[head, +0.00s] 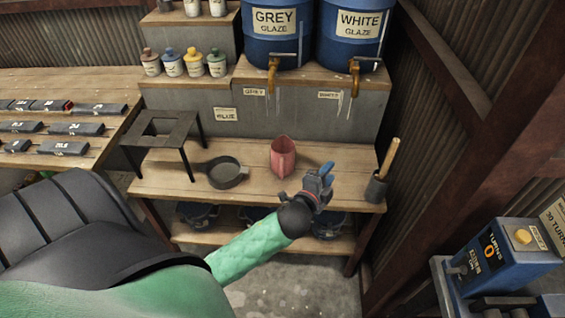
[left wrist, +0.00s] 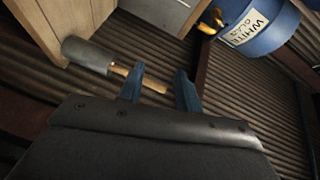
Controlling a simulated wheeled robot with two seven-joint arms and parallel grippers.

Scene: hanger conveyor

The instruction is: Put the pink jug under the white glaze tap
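The pink jug (head: 283,157) stands on the wooden bench in the head view, below and between the two taps. The white glaze tap (head: 354,77) is on the blue barrel labelled WHITE GLAZE (head: 355,30), at upper right; the tap also shows in the left wrist view (left wrist: 211,20). My left gripper (head: 323,172) is just right of the jug, apart from it. In the left wrist view its two blue fingers (left wrist: 159,84) are spread with nothing held between them. The jug is not in the left wrist view. My right gripper is not in view.
The grey glaze tap (head: 272,73) hangs left of the white one. A dark pan (head: 226,172) and a black stand (head: 160,137) are left of the jug. A grey pot with a wooden handle (head: 377,187) stands at the bench's right end.

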